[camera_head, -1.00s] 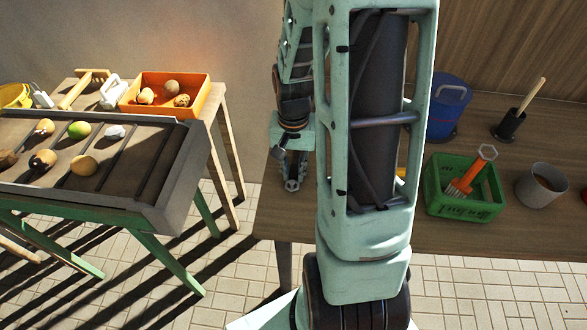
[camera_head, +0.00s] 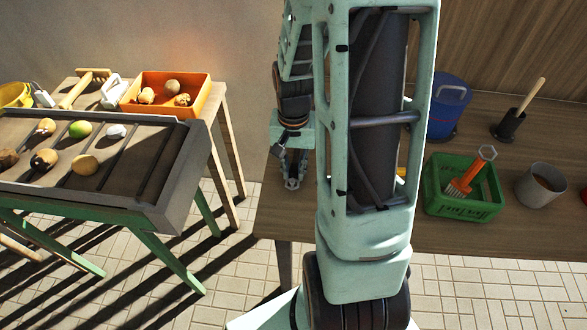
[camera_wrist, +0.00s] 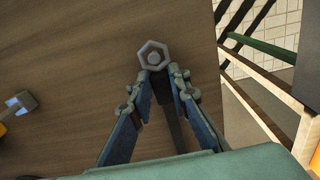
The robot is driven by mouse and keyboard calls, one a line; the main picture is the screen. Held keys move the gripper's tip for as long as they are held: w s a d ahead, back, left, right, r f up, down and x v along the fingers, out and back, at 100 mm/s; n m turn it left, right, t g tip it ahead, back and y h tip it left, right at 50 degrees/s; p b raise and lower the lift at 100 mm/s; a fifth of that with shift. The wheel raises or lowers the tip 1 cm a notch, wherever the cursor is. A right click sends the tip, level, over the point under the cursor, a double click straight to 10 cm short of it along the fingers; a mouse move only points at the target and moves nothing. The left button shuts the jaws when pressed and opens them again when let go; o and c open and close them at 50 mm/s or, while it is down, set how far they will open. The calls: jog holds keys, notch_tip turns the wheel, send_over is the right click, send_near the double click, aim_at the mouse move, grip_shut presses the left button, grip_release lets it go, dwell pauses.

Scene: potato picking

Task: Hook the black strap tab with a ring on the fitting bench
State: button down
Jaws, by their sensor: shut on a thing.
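In the wrist view, my gripper (camera_wrist: 160,76) points down at the wooden fitting bench (camera_wrist: 80,50), its fingers drawn together at the tips. A grey hexagonal ring (camera_wrist: 143,52) shows just beyond the fingertips, with a small round grey piece visible inside its opening. I cannot tell whether the ring is around that piece or above it. A dark strip (camera_wrist: 171,115), seemingly the black strap tab, runs back from the ring between the fingers. In the head view, my gripper (camera_head: 292,183) is over the bench's left part; the ring and tab are too small to make out there.
A green crate (camera_head: 465,210) with an orange-handled brush (camera_head: 465,183), a grey cup (camera_head: 541,185) and a blue bin (camera_head: 449,107) stand right of my arm. A metal-ended tool (camera_wrist: 20,104) lies left in the wrist view. A sorting table (camera_head: 170,210) stands left, across a gap.

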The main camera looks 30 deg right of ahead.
aim_at(294, 173)
jog(key=shift+r+p, duration=1.15)
jog(key=shift+r, duration=0.5)
jog(key=shift+r, duration=0.1)
